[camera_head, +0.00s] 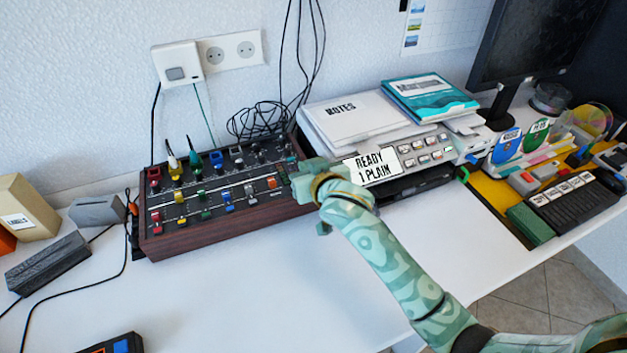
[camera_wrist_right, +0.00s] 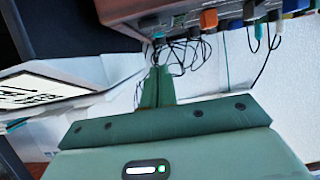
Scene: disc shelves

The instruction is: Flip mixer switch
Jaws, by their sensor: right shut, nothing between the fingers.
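The mixer (camera_head: 226,233) is a wood-sided console with a dark panel of coloured sliders and knobs, standing on the white desk against the wall. Its panel edge and knobs also show at the top of the right wrist view (camera_wrist_right: 140,12). My right gripper (camera_head: 303,180) is at the mixer's right end, and its fingers (camera_wrist_right: 157,88) are shut and empty. The gripper overlaps the mixer's right end and hides part of it. I cannot tell whether it touches, and I cannot make out which control is the switch. My left gripper is out of view.
A grey device with a "READY 1 PLAIN" sign (camera_head: 371,168) and stacked papers (camera_head: 352,118) stands right of the mixer. Loose black cables (camera_head: 262,120) hang behind. A dark grey box (camera_head: 47,263) and cable lie at left. The desk front (camera_head: 240,290) is mostly clear.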

